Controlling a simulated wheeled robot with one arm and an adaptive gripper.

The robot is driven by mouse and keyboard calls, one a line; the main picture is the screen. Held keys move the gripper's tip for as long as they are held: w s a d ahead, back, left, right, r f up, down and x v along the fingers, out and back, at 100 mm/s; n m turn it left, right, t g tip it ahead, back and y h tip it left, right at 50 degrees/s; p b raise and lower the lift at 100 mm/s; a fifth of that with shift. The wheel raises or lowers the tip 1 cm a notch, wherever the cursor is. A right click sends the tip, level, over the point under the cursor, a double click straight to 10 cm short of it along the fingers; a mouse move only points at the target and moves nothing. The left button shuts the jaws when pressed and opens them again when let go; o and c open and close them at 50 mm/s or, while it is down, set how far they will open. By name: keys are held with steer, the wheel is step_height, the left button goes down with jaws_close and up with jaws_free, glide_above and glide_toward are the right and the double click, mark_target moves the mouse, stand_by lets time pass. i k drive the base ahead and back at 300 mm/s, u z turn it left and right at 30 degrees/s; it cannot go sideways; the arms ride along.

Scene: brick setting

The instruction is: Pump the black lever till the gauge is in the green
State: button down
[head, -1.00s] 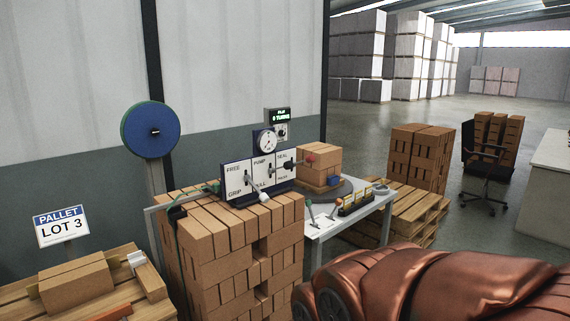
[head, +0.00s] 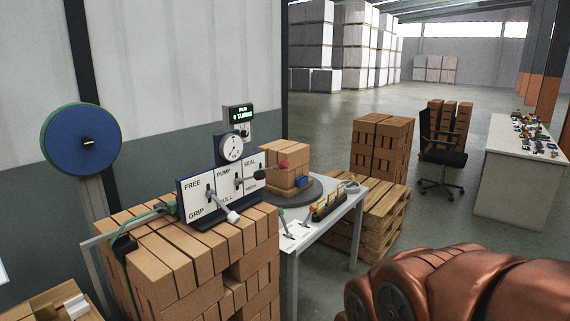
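The black lever (head: 259,174) sticks out from the middle, PUMP-marked part of a white panel (head: 198,198). A lever with a white grip (head: 233,216) is on the FREE/GRIP part to its left, angled down. A red-knobbed lever (head: 283,164) is on the SEAL part to its right. The round gauge (head: 230,148) stands above the panel with a white dial; its needle and any green zone are too small to read. My copper-coloured arm fills the lower right of the head view, but my gripper does not show.
The panel sits on a stack of bricks (head: 205,268). Beside it a white table (head: 310,236) holds a turntable with bricks and small tools. A lit green display (head: 239,114) stands above the gauge. A blue reel (head: 82,145) is at left. Pallets and a chair (head: 442,150) stand right.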

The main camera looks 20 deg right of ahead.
mark_target(259, 175)
steer(key=u, duration=0.15)
steer(key=i, duration=1.1)
steer(key=u, duration=0.65)
